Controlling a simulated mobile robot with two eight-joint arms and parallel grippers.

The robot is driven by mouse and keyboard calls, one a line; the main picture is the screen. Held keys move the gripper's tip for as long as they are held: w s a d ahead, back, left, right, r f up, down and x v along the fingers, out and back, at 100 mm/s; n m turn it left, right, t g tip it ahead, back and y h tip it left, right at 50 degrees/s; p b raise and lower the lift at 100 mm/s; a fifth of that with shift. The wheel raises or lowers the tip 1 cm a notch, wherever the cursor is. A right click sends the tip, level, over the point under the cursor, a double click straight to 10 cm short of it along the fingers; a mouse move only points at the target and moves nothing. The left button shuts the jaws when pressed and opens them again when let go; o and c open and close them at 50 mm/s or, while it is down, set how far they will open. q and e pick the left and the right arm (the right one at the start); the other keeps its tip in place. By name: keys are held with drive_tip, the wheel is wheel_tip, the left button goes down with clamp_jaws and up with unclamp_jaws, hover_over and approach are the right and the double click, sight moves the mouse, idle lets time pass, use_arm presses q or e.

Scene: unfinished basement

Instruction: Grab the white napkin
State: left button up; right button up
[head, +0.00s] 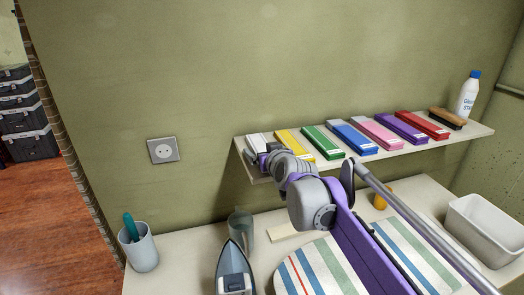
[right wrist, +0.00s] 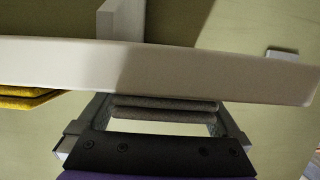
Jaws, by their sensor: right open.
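The white napkin (head: 257,139) lies folded at the left end of the wall shelf (head: 469,132), partly hidden by my right gripper. In the right wrist view, its layered end (right wrist: 165,108) looks grey in shadow and sticks out past the shelf edge. My right gripper (head: 264,153) is at the shelf's front left corner. In the wrist view, the open fingers (right wrist: 158,116) stand on either side of the napkin's end. I cannot tell whether they touch it. My left gripper is not in view.
A yellow napkin (head: 293,145) lies close to the right of the white one, then a green one (head: 321,142) and several more. A glue bottle (head: 467,97) stands at the shelf's right end. Below are an iron (head: 234,270), a cup (head: 141,248) and a white bin (head: 485,232).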

drive_tip(key=c, duration=1.3)
